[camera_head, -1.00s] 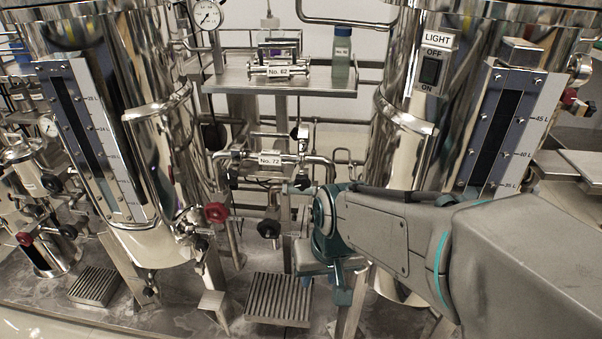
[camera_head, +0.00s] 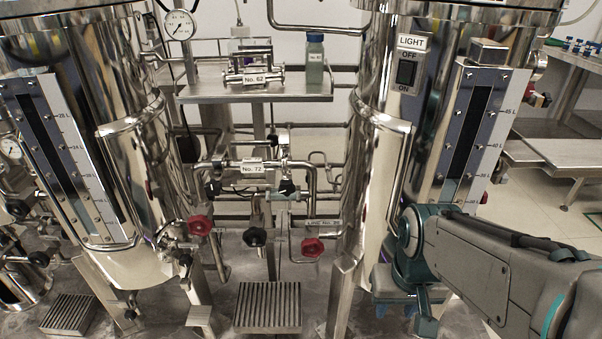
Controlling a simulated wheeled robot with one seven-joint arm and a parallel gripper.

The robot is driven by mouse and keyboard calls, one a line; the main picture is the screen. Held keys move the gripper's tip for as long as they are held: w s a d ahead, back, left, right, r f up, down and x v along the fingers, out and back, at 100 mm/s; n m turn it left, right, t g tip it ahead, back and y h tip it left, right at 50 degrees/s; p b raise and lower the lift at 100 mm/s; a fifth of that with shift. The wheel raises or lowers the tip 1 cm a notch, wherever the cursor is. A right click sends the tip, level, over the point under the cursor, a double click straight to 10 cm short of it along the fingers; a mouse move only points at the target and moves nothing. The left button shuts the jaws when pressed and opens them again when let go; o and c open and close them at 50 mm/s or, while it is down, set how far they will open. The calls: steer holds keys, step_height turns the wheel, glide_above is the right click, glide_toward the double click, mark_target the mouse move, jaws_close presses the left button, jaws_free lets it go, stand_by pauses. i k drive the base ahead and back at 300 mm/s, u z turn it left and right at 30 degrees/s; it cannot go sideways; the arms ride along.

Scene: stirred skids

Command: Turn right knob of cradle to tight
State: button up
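No part is clearly marked as the cradle. On the steel shelf, a metal fitting labelled No. 62 (camera_head: 252,79) lies in a low frame; no separate right knob can be made out on it. Below, the pipework labelled No. 72 (camera_head: 252,165) carries a left red knob (camera_head: 200,225), a black knob (camera_head: 255,237) and a right red knob (camera_head: 312,247). How tight any knob is cannot be told. My gripper (camera_head: 424,322) is low at the right, in front of the right tank and apart from these knobs. Its fingers are not clear, so its opening cannot be told.
Large steel tanks stand left (camera_head: 150,190) and right (camera_head: 375,190) of the pipework. The shelf (camera_head: 225,96) also holds a green bottle (camera_head: 315,60). A grated step (camera_head: 267,308) sits on the floor below. A steel table (camera_head: 560,152) stands at the far right.

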mark_target(287, 187)
steer(key=k, duration=0.4)
steer(key=u, duration=0.65)
steer(key=i, duration=0.5)
steer(key=u, duration=1.75)
steer(key=k, duration=1.2)
steer(key=z, duration=1.6)
